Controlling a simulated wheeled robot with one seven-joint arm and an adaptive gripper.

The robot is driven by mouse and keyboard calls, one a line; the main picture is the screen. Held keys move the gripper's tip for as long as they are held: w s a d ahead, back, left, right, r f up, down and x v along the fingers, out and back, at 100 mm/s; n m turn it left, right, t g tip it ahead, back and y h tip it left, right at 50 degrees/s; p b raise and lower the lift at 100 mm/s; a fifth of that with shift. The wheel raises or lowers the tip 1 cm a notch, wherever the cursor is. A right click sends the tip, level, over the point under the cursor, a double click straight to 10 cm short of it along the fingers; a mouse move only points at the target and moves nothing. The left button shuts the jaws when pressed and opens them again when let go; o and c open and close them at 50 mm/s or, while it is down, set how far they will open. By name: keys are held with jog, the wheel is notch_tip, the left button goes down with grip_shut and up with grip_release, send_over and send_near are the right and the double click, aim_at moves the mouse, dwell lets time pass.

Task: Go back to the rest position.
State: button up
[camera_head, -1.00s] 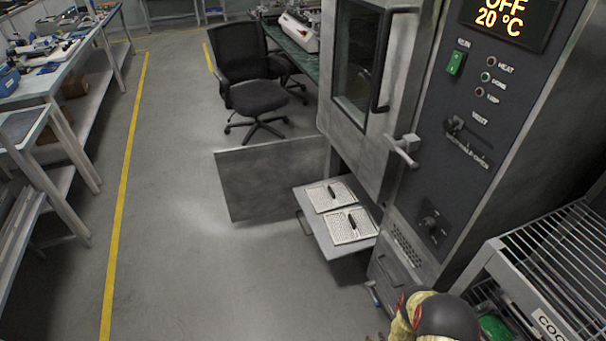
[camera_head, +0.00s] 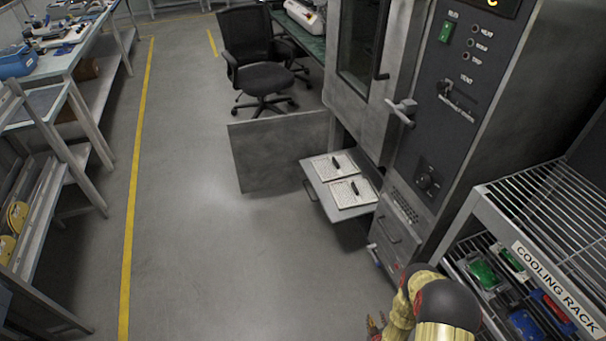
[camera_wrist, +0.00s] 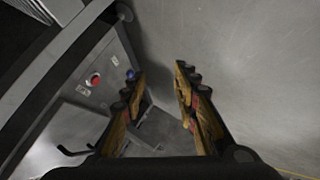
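My gripper (camera_wrist: 160,88) is open in the wrist view, its two fingers apart with only grey floor and cabinet side between them. Nothing is held. In the head view my gold and black arm shows at the bottom right. The gripper tips (camera_head: 376,325) barely show there, low in front of the oven's base, and are partly hidden by the arm.
The oven (camera_head: 405,130) stands right of centre, with a pulled-out shelf (camera_head: 318,182) holding two white trays. A cooling rack (camera_head: 490,215) with coloured items stands close on the right. A chair (camera_head: 262,78) is behind. The floor left of centre is clear.

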jog(key=w+d+r+m+g+p, duration=0.1)
jog(key=w+d+r+p, duration=0.1)
jog(key=w+r, duration=2)
jog(key=a+r+m+g+p, duration=0.1)
jog(key=a+r+m, duration=0.15)
jog(key=r, duration=2.65)
jog(key=s+a+r+p, duration=0.1)
jog(key=s+a+r, duration=0.1)
jog(key=s+r, duration=0.45)
jog(key=s+a+r+m+g+y, duration=0.1)
jog(key=s+a+r, duration=0.2)
jog(key=r, duration=0.7)
jog(key=s+a+r+p, duration=0.1)
jog(key=s+a+r, duration=0.1)
jog(key=s+r, duration=0.5)
jog(key=s+a+r, duration=0.1)
jog(key=s+r, duration=0.2)
jog(key=s, duration=0.5)
jog(key=s+a+r+m+g+p, duration=0.1)
jog(key=s+a+r, duration=0.1)
jog(key=s+r, duration=0.2)
jog(key=s+a+r+m+y, duration=0.1)
jog(key=s+r, duration=0.3)
jog(key=s, duration=0.7)
jog(key=shift+s+a+r+g+p, duration=0.15)
jog(key=shift+s+a+g+p, duration=0.2)
jog(key=shift+a+p, duration=0.1)
